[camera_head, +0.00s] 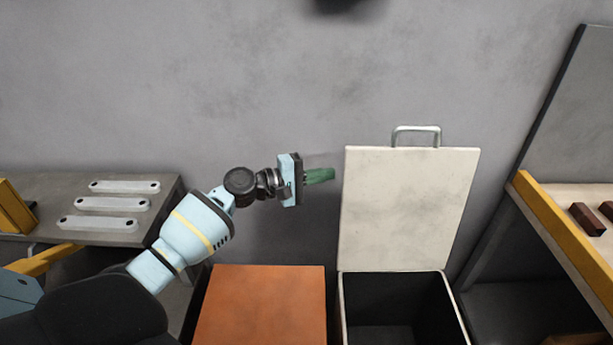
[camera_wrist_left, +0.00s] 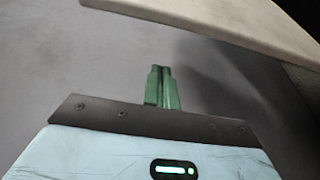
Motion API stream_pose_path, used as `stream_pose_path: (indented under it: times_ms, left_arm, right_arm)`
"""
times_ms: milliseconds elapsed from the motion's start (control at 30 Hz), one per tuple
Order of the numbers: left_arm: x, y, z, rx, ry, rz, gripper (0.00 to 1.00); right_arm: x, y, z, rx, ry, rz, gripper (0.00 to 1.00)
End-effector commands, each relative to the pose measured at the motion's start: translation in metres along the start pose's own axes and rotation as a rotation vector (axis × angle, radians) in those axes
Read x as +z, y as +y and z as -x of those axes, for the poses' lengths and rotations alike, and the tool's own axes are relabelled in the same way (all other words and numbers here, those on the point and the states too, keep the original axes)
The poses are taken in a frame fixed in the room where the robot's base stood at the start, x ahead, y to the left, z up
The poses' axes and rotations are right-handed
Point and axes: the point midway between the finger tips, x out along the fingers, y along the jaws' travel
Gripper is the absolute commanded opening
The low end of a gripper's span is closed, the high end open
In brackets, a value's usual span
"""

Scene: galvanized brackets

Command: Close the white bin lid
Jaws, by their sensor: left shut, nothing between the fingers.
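The white bin lid (camera_head: 408,210) stands open and upright behind the bin, with a grey metal handle (camera_head: 416,130) on its top edge. The white-rimmed bin (camera_head: 341,312) below it is open, and its dark inside looks empty. My left gripper (camera_head: 332,174) is shut and empty, its green fingers pointing right, just left of the lid's left edge. In the left wrist view the shut green fingers (camera_wrist_left: 162,72) show at the centre, and the pale lid edge (camera_wrist_left: 220,30) crosses the upper right. I cannot tell whether they touch the lid. My right gripper is not in view.
An orange-topped box (camera_head: 262,305) stands left of the bin. A grey table (camera_head: 165,187) with several galvanized brackets (camera_head: 98,223) is at the left. A shelf with a yellow edge (camera_head: 560,235) and dark red blocks (camera_head: 587,219) is at the right. A grey wall stands behind.

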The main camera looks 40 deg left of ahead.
Motion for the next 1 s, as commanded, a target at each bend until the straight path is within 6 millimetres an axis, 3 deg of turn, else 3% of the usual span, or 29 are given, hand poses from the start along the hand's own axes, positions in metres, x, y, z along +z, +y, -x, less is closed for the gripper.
stream_pose_path:
  times_ms: [167,600,1000]
  left_arm:
    - [0.000,0.001,-0.022,0.002,0.000,0.000,0.00]
    - [0.035,0.001,-0.008,-0.001,0.000,-0.002,0.00]
    - [0.038,-0.001,-0.008,0.000,0.000,-0.001,0.00]
  right_arm:
    - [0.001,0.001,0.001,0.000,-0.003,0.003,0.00]
    - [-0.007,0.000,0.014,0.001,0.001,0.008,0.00]
    - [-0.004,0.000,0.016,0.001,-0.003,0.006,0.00]
